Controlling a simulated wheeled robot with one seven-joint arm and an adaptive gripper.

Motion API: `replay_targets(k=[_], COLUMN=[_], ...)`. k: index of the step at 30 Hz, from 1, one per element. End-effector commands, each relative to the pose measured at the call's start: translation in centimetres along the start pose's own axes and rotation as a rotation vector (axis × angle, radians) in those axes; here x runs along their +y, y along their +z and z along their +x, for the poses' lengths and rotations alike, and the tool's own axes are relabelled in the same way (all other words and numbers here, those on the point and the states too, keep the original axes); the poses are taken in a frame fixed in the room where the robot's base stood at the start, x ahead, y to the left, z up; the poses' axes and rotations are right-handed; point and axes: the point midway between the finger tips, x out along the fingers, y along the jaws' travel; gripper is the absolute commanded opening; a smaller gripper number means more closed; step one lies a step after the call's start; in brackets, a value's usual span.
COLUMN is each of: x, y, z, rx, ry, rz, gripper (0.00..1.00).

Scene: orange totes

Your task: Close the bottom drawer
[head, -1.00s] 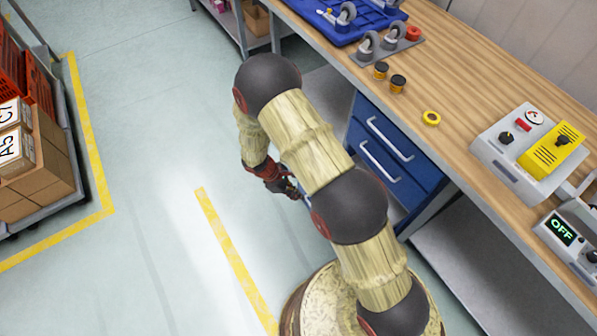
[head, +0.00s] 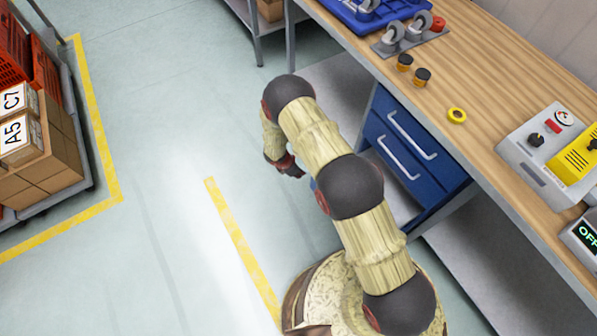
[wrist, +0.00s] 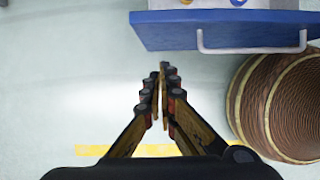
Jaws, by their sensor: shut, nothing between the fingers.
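The blue drawer cabinet (head: 408,150) stands under the workbench, and its two upper fronts with pale handles look shut in the head view. In the wrist view an open drawer (wrist: 165,31) shows at the top, with its blue front, a pale bar handle (wrist: 252,48) and part of its contents. In the head view this lower drawer is mostly hidden behind my arm. My gripper (wrist: 163,70) is shut and empty, its tips in front of the drawer front with floor showing between them. In the head view my arm hides most of the gripper.
A cart with cardboard boxes (head: 45,160) stands at the left. The floor between cart and cabinet is clear, marked with yellow lines.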

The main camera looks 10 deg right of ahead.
Motion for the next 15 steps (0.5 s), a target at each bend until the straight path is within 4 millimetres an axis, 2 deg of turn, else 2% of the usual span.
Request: replay_targets(k=[1, 8, 10, 15], x=[-0.1, -0.1, 0.1, 0.0], y=[-0.1, -0.1, 1.2, 3.0], z=[1.5, 5.8, 6.0, 6.6], rx=[0.0, 0.0, 0.0, 0.0], ry=[-0.002, -0.002, 0.0, 0.0], rz=[0.0, 0.001, 0.005, 0.003], gripper=[0.0, 0.0, 0.0, 0.0])
